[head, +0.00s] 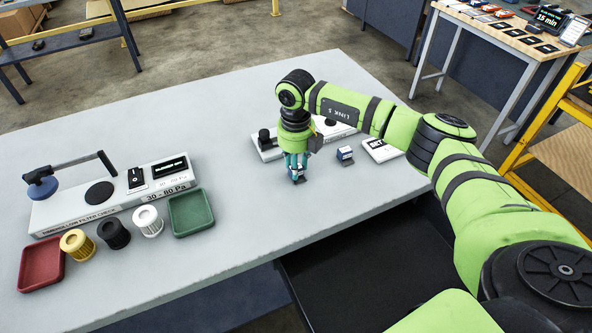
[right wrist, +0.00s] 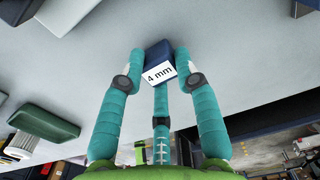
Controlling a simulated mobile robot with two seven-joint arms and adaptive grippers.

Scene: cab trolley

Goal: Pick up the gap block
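The gap block is a small dark blue block with a white "4 mm" label; it shows in the right wrist view (right wrist: 157,56) between the fingertips and in the head view (head: 298,173) under my right gripper. My right gripper (head: 297,166) points down over the table, its teal fingers on both sides of the block and seemingly touching it. The gripper also shows in the right wrist view (right wrist: 160,58). I cannot tell whether the block rests on the table or is just off it. My left gripper is not in view.
A similar blue-and-white block (head: 344,155) stands just right of the gripper. A filter check station (head: 115,195), trays and filters occupy the left; the table's middle is clear.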

